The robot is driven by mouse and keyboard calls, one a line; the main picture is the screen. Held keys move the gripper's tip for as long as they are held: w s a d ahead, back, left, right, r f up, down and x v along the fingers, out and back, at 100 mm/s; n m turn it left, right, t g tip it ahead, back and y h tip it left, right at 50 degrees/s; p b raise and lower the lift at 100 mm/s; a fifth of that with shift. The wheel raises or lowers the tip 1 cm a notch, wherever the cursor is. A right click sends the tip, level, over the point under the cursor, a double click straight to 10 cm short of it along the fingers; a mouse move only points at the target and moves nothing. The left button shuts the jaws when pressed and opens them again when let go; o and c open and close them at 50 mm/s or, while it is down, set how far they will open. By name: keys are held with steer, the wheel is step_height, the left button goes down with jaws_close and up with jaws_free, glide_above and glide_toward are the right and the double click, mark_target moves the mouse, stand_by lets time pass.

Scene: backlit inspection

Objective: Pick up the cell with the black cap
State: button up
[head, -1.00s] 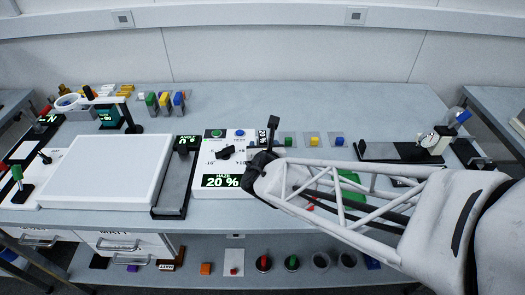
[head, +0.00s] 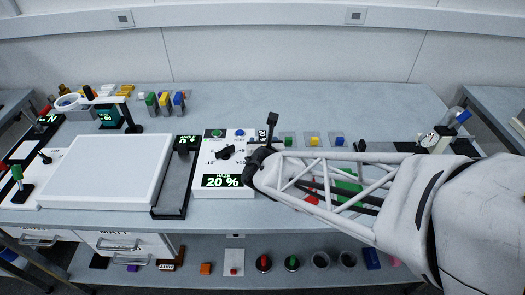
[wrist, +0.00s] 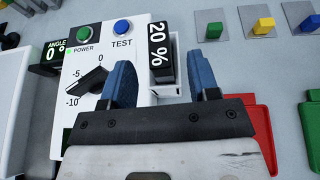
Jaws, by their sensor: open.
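I cannot tell for sure which item is the cell with the black cap. An upright black-topped piece (head: 272,119) stands just behind my gripper in the head view, and whether it is that cell is unclear. My gripper (wrist: 162,80) points at the bench with its two blue fingers spread and nothing visibly held. A black plate reading 20 % (wrist: 158,45) shows beyond and between the fingers. In the head view my gripper (head: 262,160) is at the right edge of the white haze unit (head: 225,193); its fingertips are hard to see there.
Cells with coloured caps (head: 165,102) stand at the back left. Small green, yellow and blue blocks (head: 314,139) sit on plates behind my arm. Red (wrist: 258,125) and green trays lie right of the gripper. A white panel (head: 100,170) fills the left. The back middle is clear.

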mark_target(263, 136)
steer(key=shift+x, duration=2.6)
steer(key=shift+f, duration=0.1)
jaws_close()
